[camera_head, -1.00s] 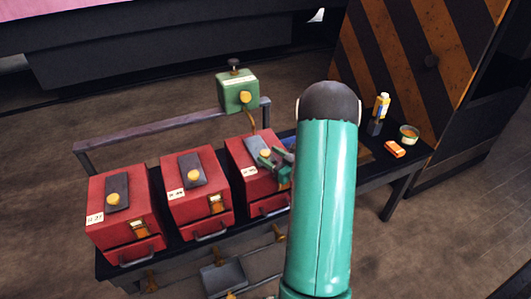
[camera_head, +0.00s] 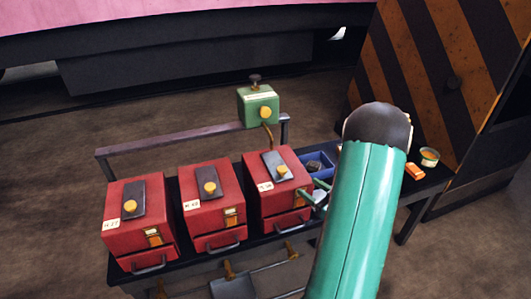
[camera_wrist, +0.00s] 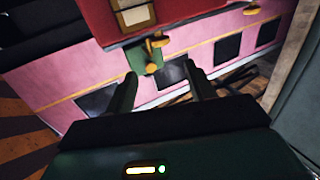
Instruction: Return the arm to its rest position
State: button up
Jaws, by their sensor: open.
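My arm is a teal tube with a dark joint, reaching over the right part of the cart in the head view. My gripper (camera_head: 320,196) shows partly behind it as green fingers beside the right side of the rightmost red box (camera_head: 268,187). In the wrist view my gripper (camera_wrist: 160,74) has its two fingers spread apart with nothing held between them. A red box (camera_wrist: 165,14) hangs tilted at the top of that view, beyond the fingers. Whether the fingers touch the box I cannot tell.
Two more red boxes (camera_head: 212,207) (camera_head: 138,223) stand left on the dark cart. A green box (camera_head: 258,106) sits by the back rail (camera_head: 180,139). A blue tray (camera_head: 318,161), an orange block (camera_head: 415,172) and a small tin (camera_head: 429,156) lie rightward. A striped cabinet (camera_head: 440,80) stands behind.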

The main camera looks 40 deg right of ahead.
jog(key=w+a+r+m+g+h, duration=0.1)
jog(key=w+a+r+g+h, duration=0.2)
jog(key=w+a+r, duration=0.35)
jog(key=w+a+r+g+h, duration=0.3)
jog(key=a+r, duration=0.1)
jog(key=r, duration=0.6)
jog(key=s+a+r+g+y, duration=0.2)
jog(key=s+a+g, duration=0.1)
jog(key=s+a, duration=0.6)
jog(key=s+a+r+g+y, duration=0.2)
jog(key=s+a, duration=0.8)
jog(key=a, duration=0.5)
jog(key=shift+g, duration=0.7)
